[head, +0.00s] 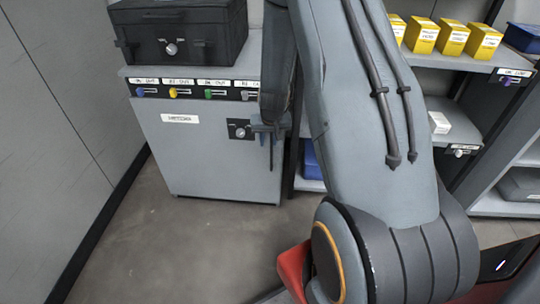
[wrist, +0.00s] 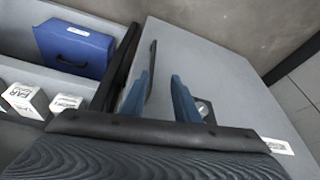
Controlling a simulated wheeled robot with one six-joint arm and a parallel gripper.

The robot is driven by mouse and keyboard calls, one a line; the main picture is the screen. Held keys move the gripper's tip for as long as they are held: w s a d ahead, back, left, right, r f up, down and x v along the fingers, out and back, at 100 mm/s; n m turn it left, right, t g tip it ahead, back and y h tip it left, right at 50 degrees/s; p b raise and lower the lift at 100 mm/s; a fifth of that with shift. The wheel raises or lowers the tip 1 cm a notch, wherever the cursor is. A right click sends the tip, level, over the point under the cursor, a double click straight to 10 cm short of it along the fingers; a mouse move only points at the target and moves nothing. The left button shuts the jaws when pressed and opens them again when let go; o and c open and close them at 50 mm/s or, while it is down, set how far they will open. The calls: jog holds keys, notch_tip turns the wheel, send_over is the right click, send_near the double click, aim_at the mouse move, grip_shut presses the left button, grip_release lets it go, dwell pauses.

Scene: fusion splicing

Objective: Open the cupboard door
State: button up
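The grey cupboard door (head: 215,150) is shut, with a white label and a round lock on a black plate (head: 240,129). A dark vertical bar handle (head: 271,155) stands at its right edge; its upper part is hidden behind my gripper (head: 267,128). In the wrist view the door (wrist: 225,75) fills the middle, and the handle (wrist: 151,72) shows between the two blue fingers of my gripper (wrist: 160,90). The fingers are apart, the handle closer to the left one. I cannot tell whether either finger touches it. The lock (wrist: 204,108) is partly hidden behind the right finger.
A black case (head: 180,35) sits on the cupboard, above a row of coloured knobs. Shelves with yellow boxes (head: 452,38) stand to the right. A blue case (wrist: 75,47) lies on a shelf beside the cupboard. The floor (head: 160,250) before the door is clear; a wall is left.

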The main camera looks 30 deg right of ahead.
aim_at(271, 149)
jog(key=shift+d+b+x, duration=0.25)
jog(key=shift+d+x, duration=0.05)
jog(key=shift+x, duration=1.5)
jog(key=shift+d+b+x, duration=0.25)
jog(key=shift+d+x, duration=0.1)
jog(key=shift+x, duration=1.45)
jog(key=shift+d+b+x, duration=0.25)
jog(key=shift+d+x, duration=0.05)
jog(key=shift+x, duration=1.5)
jog(key=shift+r, duration=0.1)
jog(key=shift+c, duration=0.4)
grip_shut()
